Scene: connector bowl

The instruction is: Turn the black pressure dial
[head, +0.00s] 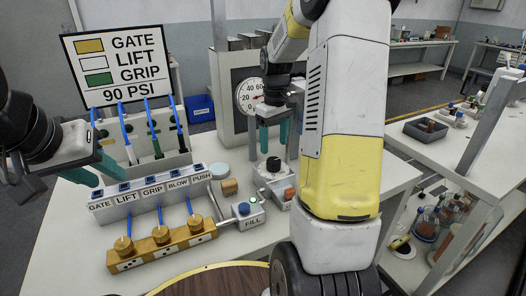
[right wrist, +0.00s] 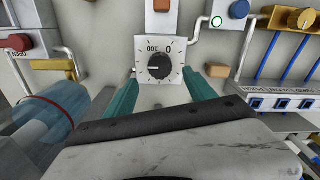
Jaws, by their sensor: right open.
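The black pressure dial (head: 273,164) sits on a small white block on the table, below my right gripper. In the right wrist view the dial (right wrist: 160,66) is round, on a white square plate with a scale marked 0 and 100. My right gripper (head: 273,148) is open, its teal fingers pointing down above the dial. In the right wrist view its fingertips (right wrist: 160,76) lie on either side of the plate; I cannot tell their height above it. My left gripper (head: 99,174) is open and empty at the left, by the labelled switch box.
A sign (head: 118,65) reads GATE, LIFT, GRIP, 90 PSI. A round gauge (head: 250,95) stands behind my right gripper, partly hidden. The switch box (head: 150,195), brass manifold (head: 162,245) and FILL button box (head: 243,215) crowd the table left of the dial.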

